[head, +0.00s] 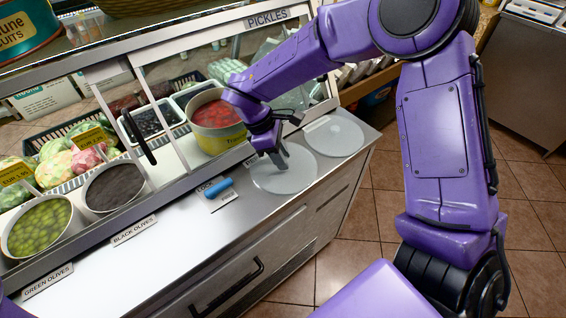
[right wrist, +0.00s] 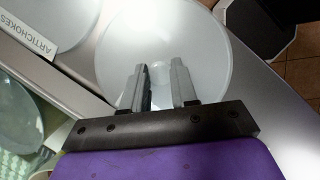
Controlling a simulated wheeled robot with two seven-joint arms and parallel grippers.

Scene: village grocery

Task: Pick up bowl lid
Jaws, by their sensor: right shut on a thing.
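A round translucent pale bowl lid (head: 286,178) lies on the steel counter in front of the pickle case. It also shows in the right wrist view (right wrist: 205,50), where it fills the upper middle. My right gripper (head: 277,158) reaches down over it from above. In the right wrist view its two fingers (right wrist: 160,85) stand on either side of the lid's small knob and are shut on it. The lid appears flat at counter level; I cannot tell whether it is raised. My left gripper is out of view.
A second translucent lid (head: 334,136) lies just beyond on the counter. A yellow bowl of red food (head: 218,138) stands inside the case by my wrist. The glass case frame runs close along the left. A blue-handled tool (head: 214,188) lies on the counter.

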